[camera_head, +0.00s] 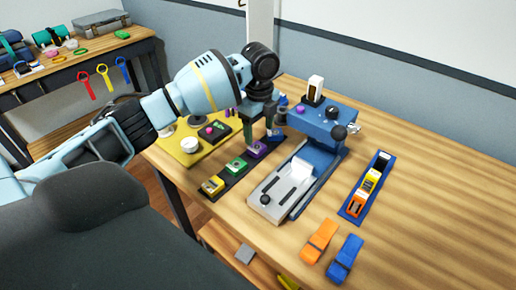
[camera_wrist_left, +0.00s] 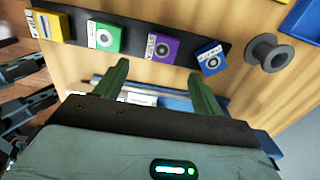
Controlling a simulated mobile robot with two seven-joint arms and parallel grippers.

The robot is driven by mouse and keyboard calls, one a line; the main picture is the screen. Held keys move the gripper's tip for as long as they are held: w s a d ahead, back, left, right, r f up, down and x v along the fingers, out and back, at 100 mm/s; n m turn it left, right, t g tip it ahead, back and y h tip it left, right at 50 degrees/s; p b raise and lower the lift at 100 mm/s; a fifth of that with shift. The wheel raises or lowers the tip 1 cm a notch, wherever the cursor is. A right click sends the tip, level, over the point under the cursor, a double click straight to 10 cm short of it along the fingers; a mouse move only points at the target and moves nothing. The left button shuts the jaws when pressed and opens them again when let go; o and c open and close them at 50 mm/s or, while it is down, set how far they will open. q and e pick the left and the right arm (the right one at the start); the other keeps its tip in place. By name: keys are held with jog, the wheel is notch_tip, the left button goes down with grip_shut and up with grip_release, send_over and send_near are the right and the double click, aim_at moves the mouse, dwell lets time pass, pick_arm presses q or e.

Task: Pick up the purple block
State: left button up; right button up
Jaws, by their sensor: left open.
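The purple block (camera_head: 257,149) sits in a dark tray (camera_head: 226,183) on the wooden table, between a green block (camera_head: 237,164) and a blue block (camera_head: 276,135). In the left wrist view the purple block (camera_wrist_left: 163,47) shows a white label and a ring on its face. My left gripper (camera_head: 258,130) is open and empty, with its green fingers pointing down close to the purple block. In the wrist view its fingertips (camera_wrist_left: 159,70) are spread to either side of the purple block's near edge. I cannot tell whether they touch it.
A yellow block (camera_head: 212,185) fills the tray's near end. A blue and grey device (camera_head: 282,186) stands right of the tray, and a yellow panel (camera_head: 187,153) lies left.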

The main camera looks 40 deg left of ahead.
aim_at(257, 147)
pick_arm(q)
jog(key=shift+f, duration=0.7)
jog(key=f, duration=0.2)
jog(key=a+f, duration=0.1)
jog(key=f, duration=0.1)
jog(key=shift+f, duration=0.55)
jog(key=c, duration=1.3)
jog(key=shift+o, duration=0.2)
pick_arm(e)
jog(key=shift+f, duration=0.1)
pick_arm(q)
jog(key=shift+w+r, duration=0.1)
